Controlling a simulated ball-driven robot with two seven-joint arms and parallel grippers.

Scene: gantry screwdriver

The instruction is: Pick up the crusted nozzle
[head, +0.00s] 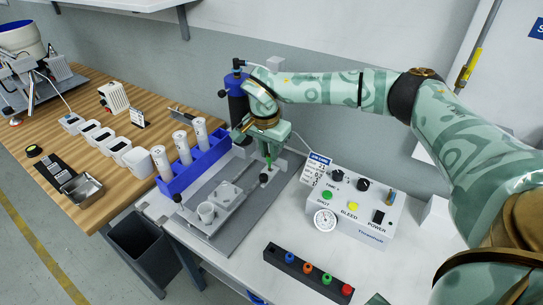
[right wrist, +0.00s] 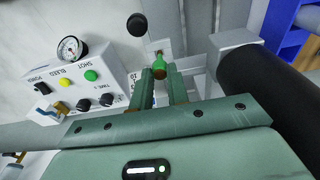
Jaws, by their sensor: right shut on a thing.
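The nozzle is a small green tapered piece with an amber-brown end (right wrist: 159,62), seen between my right fingertips in the right wrist view. In the head view its green part (head: 268,160) shows just below the fingers, over the back of the grey fixture. My right gripper (head: 266,148) is shut on it, and its fingertips also show in the right wrist view (right wrist: 160,76). Crust on the nozzle is too small to make out. Whether its lower end touches the fixture, I cannot tell. My left gripper is not in view.
A white control box (head: 352,208) with buttons and gauge stands right of the fixture (head: 215,222). A black rack (head: 300,275) holds several coloured nozzles in front. A blue rack (head: 205,160) with white cylinders is left. A dark cylinder (head: 236,95) stands behind my gripper.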

